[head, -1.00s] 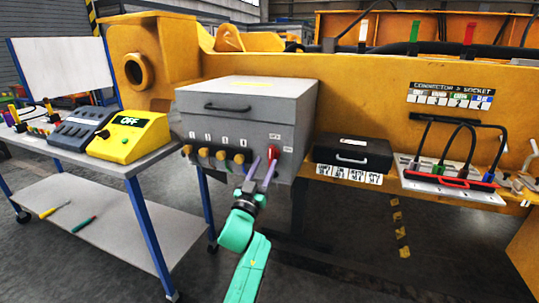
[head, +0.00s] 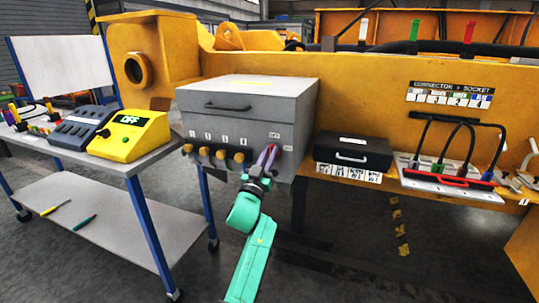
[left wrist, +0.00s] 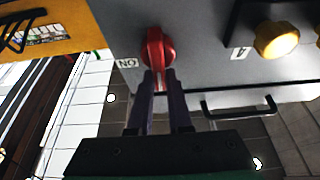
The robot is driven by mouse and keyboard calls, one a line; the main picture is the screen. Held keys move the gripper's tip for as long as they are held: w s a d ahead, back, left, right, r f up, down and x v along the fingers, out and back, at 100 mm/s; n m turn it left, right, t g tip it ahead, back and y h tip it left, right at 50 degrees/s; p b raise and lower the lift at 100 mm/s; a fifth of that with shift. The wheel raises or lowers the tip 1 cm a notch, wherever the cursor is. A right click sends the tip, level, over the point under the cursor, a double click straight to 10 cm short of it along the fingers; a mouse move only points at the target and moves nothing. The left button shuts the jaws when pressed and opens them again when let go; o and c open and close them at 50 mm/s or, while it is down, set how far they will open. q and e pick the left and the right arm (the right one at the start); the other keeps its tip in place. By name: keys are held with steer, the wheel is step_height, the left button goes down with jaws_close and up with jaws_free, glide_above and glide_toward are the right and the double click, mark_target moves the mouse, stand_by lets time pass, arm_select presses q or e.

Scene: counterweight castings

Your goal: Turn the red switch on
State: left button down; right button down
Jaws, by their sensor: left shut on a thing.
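The red switch (head: 276,149) is at the lower right of the front of a grey box (head: 225,119). In the head view the fingers mostly cover it. In the left wrist view the red switch (left wrist: 157,49) shows its round base and a handle pointing down in the picture, beside an ON label (left wrist: 127,63). My left gripper (head: 269,152) is shut on the red switch, its two fingers (left wrist: 160,82) on either side of the handle. My right gripper is not in view.
Several yellow knobs (head: 221,154) sit left of the switch on the box front. A black case (head: 352,151) and a board with cables (head: 455,180) stand to the right. A yellow unit reading OFF (head: 130,136) stands on the cart at left.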

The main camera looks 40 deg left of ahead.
arm_select(q)
steer(key=shift+f+m, duration=0.3)
steer(key=shift+f, duration=0.05)
steer(key=m+h+p, duration=0.1)
steer(key=m+h, duration=0.1)
steer(key=m, duration=0.2)
steer(key=m+h+p, duration=0.1)
steer(key=m+h, duration=0.1)
steer(key=m, duration=0.2)
steer(key=m+h+p, duration=0.1)
steer(key=m+h, duration=0.1)
steer(key=m, duration=0.2)
steer(key=shift+w+d+f, duration=0.15)
steer(key=shift+w+d, duration=0.05)
steer(key=shift+d, duration=0.2)
steer(key=m+g+h+p, duration=0.1)
steer(key=m, duration=0.1)
steer(key=m+g+h+p, duration=0.1)
steer(key=m, duration=0.2)
steer(key=shift+d+f+m+p, duration=0.15)
steer(key=shift+m+p, duration=0.15)
steer(key=shift+p, duration=0.05)
steer(key=shift+f+m+g+p, duration=0.1)
steer(key=shift+m+g+p, duration=0.4)
steer(key=shift+m, duration=0.55)
steer(key=shift+f+m+g+p, duration=0.1)
steer(key=shift+m+g+p, duration=0.1)
steer(key=shift+m+p, duration=0.65)
steer(key=shift+m, duration=0.3)
